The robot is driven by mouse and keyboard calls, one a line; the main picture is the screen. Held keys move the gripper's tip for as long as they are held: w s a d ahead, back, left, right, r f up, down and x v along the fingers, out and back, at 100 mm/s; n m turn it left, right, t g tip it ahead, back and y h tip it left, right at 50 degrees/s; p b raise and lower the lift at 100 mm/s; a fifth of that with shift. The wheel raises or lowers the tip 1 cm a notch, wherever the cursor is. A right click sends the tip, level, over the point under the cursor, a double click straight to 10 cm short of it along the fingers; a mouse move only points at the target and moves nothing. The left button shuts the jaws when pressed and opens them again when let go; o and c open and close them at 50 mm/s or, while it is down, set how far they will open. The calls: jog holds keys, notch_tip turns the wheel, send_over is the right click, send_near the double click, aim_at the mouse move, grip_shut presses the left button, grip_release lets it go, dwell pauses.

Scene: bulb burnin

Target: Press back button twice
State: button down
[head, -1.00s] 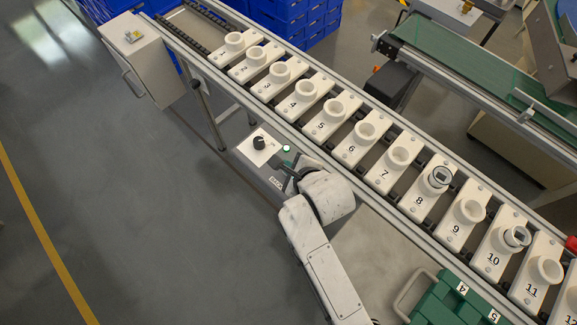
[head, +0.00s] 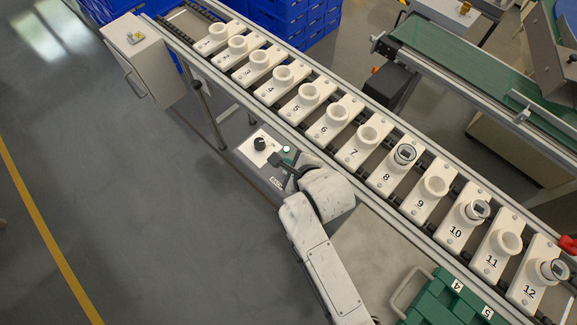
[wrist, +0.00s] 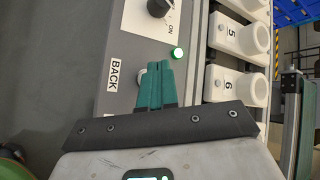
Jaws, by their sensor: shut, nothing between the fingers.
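The control box (head: 243,157) stands beside the conveyor. In the wrist view its grey top (wrist: 150,50) carries a white BACK label (wrist: 114,73) and a lit green round light or button (wrist: 178,53). My gripper (wrist: 157,66) has its teal fingers together and empty, with the tips over the box top beside the label and close to the green light. I cannot tell whether the tips touch anything. In the head view my gripper (head: 277,159) points at the box, beside a black knob (head: 260,143).
Numbered white carriers (head: 365,146) with round sockets line the conveyor (head: 300,140). Carriers 8, 10 and 12 hold glassy round parts. A green case (head: 445,300) is at the lower right, a grey cabinet (head: 145,60) at the upper left. The floor at left is clear.

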jog(key=shift+r+p, duration=2.35)
jog(key=shift+r, duration=0.2)
